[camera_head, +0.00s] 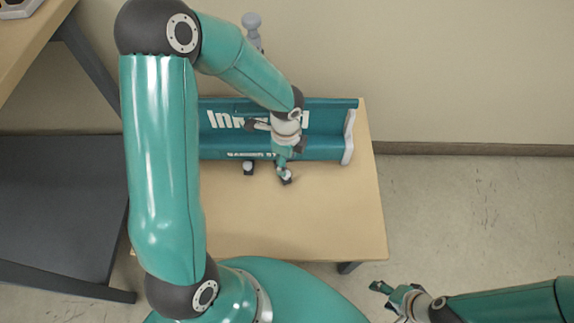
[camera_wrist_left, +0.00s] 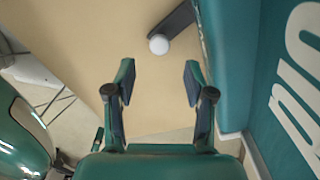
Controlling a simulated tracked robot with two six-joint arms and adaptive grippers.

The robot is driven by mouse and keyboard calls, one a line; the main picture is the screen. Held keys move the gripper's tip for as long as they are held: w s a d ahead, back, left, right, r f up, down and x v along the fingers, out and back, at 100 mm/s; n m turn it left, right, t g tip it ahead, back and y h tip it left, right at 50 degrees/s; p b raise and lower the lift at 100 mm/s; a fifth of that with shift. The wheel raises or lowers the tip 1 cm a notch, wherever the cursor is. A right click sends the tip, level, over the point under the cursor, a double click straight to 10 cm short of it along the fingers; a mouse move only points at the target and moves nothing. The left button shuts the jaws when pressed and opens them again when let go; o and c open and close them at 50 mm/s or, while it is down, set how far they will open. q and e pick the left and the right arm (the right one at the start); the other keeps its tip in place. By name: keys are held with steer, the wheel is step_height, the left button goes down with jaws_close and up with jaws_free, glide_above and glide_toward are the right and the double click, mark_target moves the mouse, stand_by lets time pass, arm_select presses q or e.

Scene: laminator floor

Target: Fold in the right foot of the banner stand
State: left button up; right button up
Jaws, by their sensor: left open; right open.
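The banner stand is a long teal case (camera_head: 330,118) with white lettering and a white end cap (camera_head: 348,135), lying along the back of the small wooden table. A short dark foot (camera_head: 248,171) sticks out from its front. The left wrist view shows a dark foot with a white round end (camera_wrist_left: 178,24) swung out over the tabletop. The other foot is not clearly visible, so I cannot tell which this is. My left gripper (camera_head: 283,172) is open and empty, close in front of the case, right of the foot. My right gripper (camera_head: 392,298) is open and empty, off the table's front right.
The wooden table (camera_head: 300,225) has a clear top in front of the stand. A wall (camera_head: 450,70) rises behind it. A shelf unit with a dark lower shelf (camera_head: 55,215) stands at left. Open floor (camera_head: 480,210) lies at right.

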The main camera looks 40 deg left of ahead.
arm_select(q)
steer(key=shift+w+a+r, duration=0.1)
steer(key=shift+w+r, duration=0.1)
steer(key=shift+r, duration=0.9)
steer(key=shift+c, duration=0.4)
